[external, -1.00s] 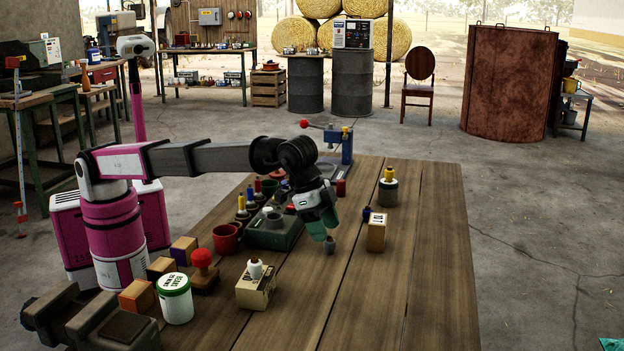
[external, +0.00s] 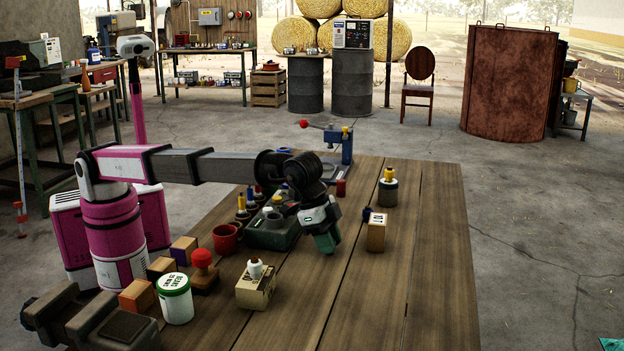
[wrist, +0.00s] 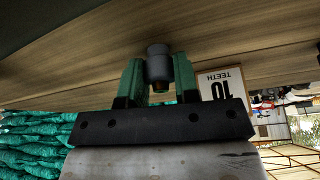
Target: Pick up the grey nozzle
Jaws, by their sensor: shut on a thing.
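The grey nozzle (wrist: 158,66) is a small grey cylinder with a wider collar, seen in the wrist view between the two green fingers. My gripper (wrist: 158,82) is shut on it, one finger on each side. The nozzle is hidden behind the fingers there. I cannot tell whether it touches the table.
A box labelled "10 teeth" (external: 376,236) stands close on the right, also in the wrist view (wrist: 222,84). A green tray (external: 270,238) with fittings is close on the left. A cream box (external: 256,291) stands nearer the front. The table's (external: 430,260) right side is clear.

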